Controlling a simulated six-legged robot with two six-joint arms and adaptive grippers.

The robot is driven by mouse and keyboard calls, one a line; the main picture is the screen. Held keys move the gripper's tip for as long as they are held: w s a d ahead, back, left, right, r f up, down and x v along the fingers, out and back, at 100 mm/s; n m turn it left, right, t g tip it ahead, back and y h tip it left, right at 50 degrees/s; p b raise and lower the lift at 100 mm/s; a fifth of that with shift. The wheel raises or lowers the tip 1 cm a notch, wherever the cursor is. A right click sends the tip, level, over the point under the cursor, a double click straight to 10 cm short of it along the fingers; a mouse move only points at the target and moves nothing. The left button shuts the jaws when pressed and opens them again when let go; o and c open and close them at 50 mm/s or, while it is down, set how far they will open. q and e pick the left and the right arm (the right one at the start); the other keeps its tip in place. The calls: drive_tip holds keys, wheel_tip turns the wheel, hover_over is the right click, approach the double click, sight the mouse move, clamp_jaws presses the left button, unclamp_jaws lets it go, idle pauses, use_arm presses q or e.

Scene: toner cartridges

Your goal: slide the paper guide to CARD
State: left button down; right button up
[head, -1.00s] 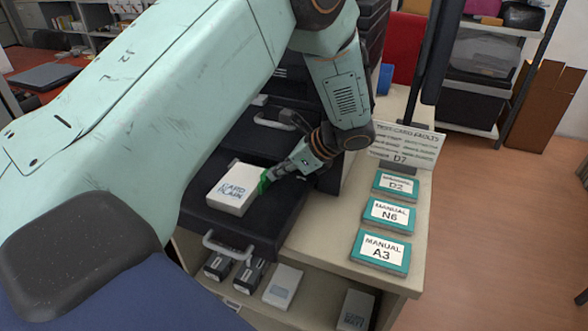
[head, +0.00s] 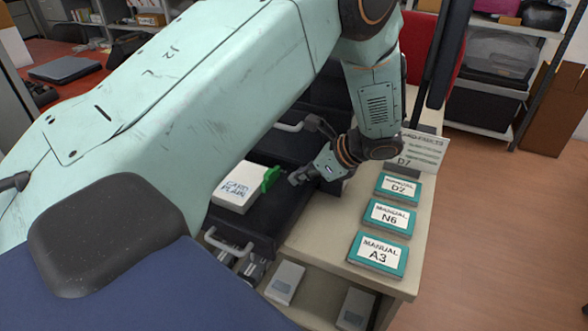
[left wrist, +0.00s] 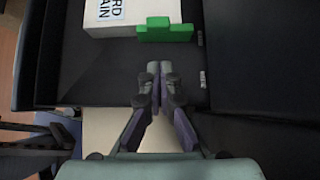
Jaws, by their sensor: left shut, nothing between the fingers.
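The green paper guide (head: 271,178) stands upright in an open dark tray (head: 262,222), against the side of a white pack lettered CARD PLAIN (head: 236,190). In the left wrist view the guide (left wrist: 165,32) is at the top centre, beside the pack (left wrist: 108,27). My left gripper (head: 296,179) is shut and empty over the tray, to the right of the guide in the head view. In the left wrist view its closed fingertips (left wrist: 160,68) show a small gap from the guide. Two small white labels (left wrist: 203,78) sit by the tray's edge, too small to read. My right gripper is not in view.
Manuals D2 (head: 398,188), N6 (head: 386,217) and A3 (head: 378,253) lie on the beige top right of the tray. A sign (head: 424,153) stands behind them. A tray handle (head: 228,243) sticks out in front. White packs (head: 285,282) lie on the shelf below.

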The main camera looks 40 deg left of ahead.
use_arm(q)
drive_tip(key=p+v, duration=0.1)
drive_tip(key=v, duration=0.8)
drive_tip(key=shift+r+p, duration=0.25)
drive_tip(key=shift+p, duration=0.05)
drive_tip(key=shift+a, duration=0.15)
drive_tip(key=shift+s, duration=0.15)
